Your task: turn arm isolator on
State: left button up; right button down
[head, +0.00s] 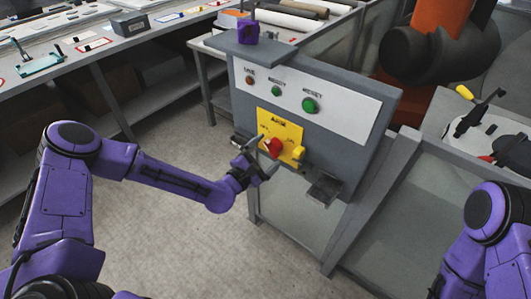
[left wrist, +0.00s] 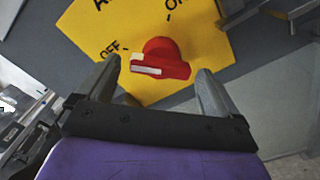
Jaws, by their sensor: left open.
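The arm isolator is a red rotary knob (head: 273,147) on a yellow plate (head: 283,124) low on the grey control panel. In the left wrist view the red knob (left wrist: 165,58) has a pale marked handle on the side near the word OFF. The word ON is on the plate's other side. My left gripper (head: 262,157) is open in front of the knob, and it also shows in the left wrist view (left wrist: 157,70). Its fingers are to either side of the knob; whether they touch it I cannot tell. My right arm shows at the lower right, its gripper out of view.
Above the plate are an orange-brown button (head: 249,80) and two green buttons (head: 309,105). A small yellow part (head: 298,153) sits at the plate's right edge. A grey bracket (head: 324,188) juts out below right. A purple object (head: 247,31) stands on the panel's top ledge.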

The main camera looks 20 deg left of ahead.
pick_arm(q)
jog(key=c, duration=1)
jog(key=shift+c, duration=0.2)
jog(key=shift+m, duration=0.3)
jog(key=shift+r+m+b, duration=0.15)
jog(key=shift+m+b, duration=0.9)
jog(key=shift+m, duration=1.85)
jog(key=shift+r+m+b, duration=0.15)
jog(key=shift+m+b, duration=0.95)
jog(key=shift+m, duration=1.8)
jog(key=shift+r+m+b, duration=0.15)
jog(key=shift+m+b, duration=0.9)
jog(key=shift+m, duration=1.85)
jog(key=o, duration=1)
jog(key=shift+o, duration=0.2)
